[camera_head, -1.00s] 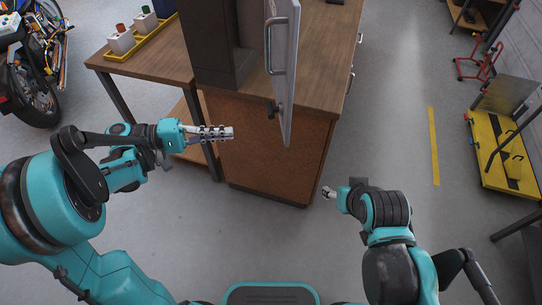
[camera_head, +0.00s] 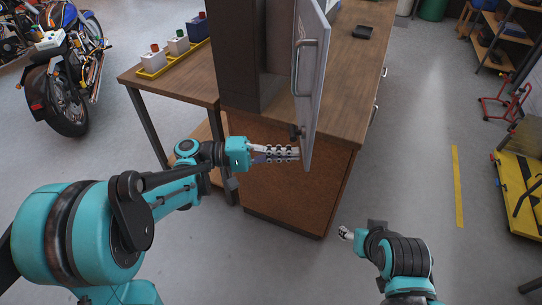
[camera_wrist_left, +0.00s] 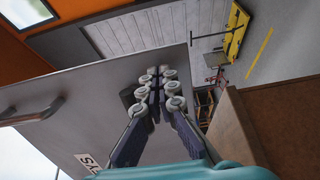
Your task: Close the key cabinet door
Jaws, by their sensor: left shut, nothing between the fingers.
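The key cabinet (camera_head: 240,60) is a dark upright box on a wooden counter. Its light grey door (camera_head: 316,80) stands open, swung out toward me and seen nearly edge-on. A bar handle (camera_head: 298,68) and a dark knob (camera_head: 296,131) are on its left-facing side. My left gripper (camera_head: 297,153) is shut and empty, its fingertips at the door's lower part, just below the knob. In the left wrist view the fingers (camera_wrist_left: 158,74) overlap the door panel (camera_wrist_left: 110,80); contact is unclear. My right gripper (camera_head: 343,232) is low, right of the counter, small in view.
The wooden counter (camera_head: 350,80) has a brown front panel (camera_head: 290,190) below the door. A side table (camera_head: 180,85) at left bears a yellow tray with small containers. A motorcycle (camera_head: 65,80) stands far left. A yellow lift (camera_head: 520,195) is at right, with open floor before it.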

